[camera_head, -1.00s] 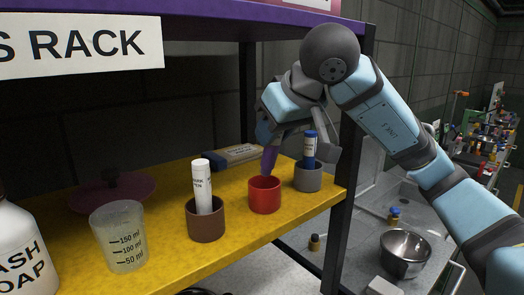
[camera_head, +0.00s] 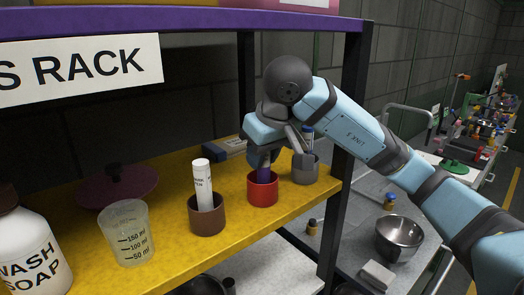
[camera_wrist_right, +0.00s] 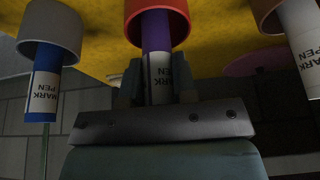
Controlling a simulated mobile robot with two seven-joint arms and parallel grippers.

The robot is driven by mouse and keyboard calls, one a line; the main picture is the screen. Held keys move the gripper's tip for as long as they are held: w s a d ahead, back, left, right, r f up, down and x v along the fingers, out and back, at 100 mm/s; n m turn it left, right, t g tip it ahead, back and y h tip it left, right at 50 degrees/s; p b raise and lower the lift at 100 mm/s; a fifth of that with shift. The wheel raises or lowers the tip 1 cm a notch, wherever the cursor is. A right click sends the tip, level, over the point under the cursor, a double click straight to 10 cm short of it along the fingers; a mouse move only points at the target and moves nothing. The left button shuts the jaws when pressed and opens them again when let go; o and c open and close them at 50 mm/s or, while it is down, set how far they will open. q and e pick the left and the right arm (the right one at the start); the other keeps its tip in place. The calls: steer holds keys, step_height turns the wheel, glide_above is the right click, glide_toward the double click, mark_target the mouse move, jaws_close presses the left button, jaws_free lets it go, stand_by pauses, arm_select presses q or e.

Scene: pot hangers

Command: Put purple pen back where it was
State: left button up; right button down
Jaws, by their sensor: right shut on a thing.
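The purple pen (camera_head: 264,173) stands with its lower end inside the red cup (camera_head: 263,191) on the yellow shelf. My right gripper (camera_head: 270,157) is shut on it just above the cup. In the right wrist view the purple pen (camera_wrist_right: 157,32) shows between my right gripper's fingers (camera_wrist_right: 155,88), and its purple part goes into the red cup (camera_wrist_right: 165,8). The pen's lower end is hidden in the cup. I cannot tell whether it touches the bottom. My left gripper is not in view.
Right of the red cup, a grey cup (camera_head: 305,172) holds a blue pen (camera_wrist_right: 43,90), close to my right gripper. Left of it, a brown cup (camera_head: 207,217) holds a white pen (camera_head: 202,180). A measuring beaker (camera_head: 127,235) and soap bottle (camera_head: 30,255) stand further left.

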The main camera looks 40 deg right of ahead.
steer(key=shift+w+a+f, duration=0.1)
steer(key=shift+f, duration=0.1)
steer(key=c, duration=0.9)
jaws_free()
steer(key=shift+r, duration=0.3)
steer(key=s+r+b, duration=0.1)
steer(key=s, duration=0.3)
steer(key=s+b, duration=0.2)
steer(key=s, duration=0.2)
steer(key=s+d+r+b, duration=0.1)
steer(key=s, duration=0.4)
steer(key=shift+s+r, duration=0.1)
steer(key=shift+r, duration=0.2)
